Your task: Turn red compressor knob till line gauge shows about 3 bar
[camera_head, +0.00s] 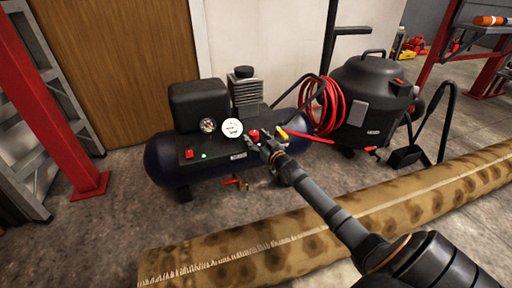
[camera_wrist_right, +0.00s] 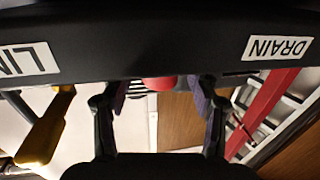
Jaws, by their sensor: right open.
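The dark compressor (camera_head: 170,160) stands on the floor by the wall. Its red knob (camera_head: 253,134) is on the front panel, right of two round gauges. The larger white-faced gauge (camera_head: 232,128) and the smaller gauge (camera_head: 208,125) are too small to read. My right gripper (camera_head: 264,145) is at the knob. In the right wrist view its two fingers (camera_wrist_right: 160,98) are open and spread, with the red knob (camera_wrist_right: 159,84) between their tips, partly hidden by the black panel edge. I cannot tell whether they touch it. My left gripper is not in view.
A yellow lever (camera_wrist_right: 45,128) is beside the gripper, near a partly cut-off label (camera_wrist_right: 28,60); a DRAIN label (camera_wrist_right: 277,47) is opposite. A red hose coil (camera_head: 328,105) and a black vacuum (camera_head: 370,95) stand right. A rolled rug (camera_head: 300,240) lies in front.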

